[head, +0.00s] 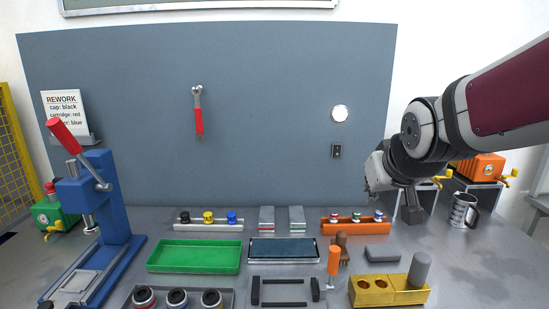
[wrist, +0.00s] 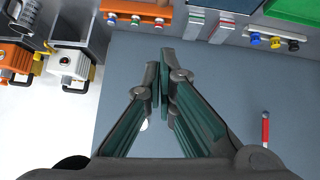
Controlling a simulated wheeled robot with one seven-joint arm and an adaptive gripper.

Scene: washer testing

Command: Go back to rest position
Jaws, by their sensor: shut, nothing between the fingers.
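My gripper (wrist: 160,72) shows in the wrist view with its two dark fingers drawn together at the tips and nothing between them. In the head view my arm reaches in from the right and its end is raised above the right side of the bench, in front of the blue-grey board (head: 270,110). The fingers are hard to make out there. The wrist view shows the board upside down behind the fingers. My gripper touches no object that I can see.
An orange valve rack (head: 357,226), a metal mug (head: 462,211) and an orange machine (head: 483,167) stand near my arm. A blue press (head: 110,205) stands at the left. A green tray (head: 194,256) lies mid-bench. A red-handled wrench (head: 199,120) hangs on the board.

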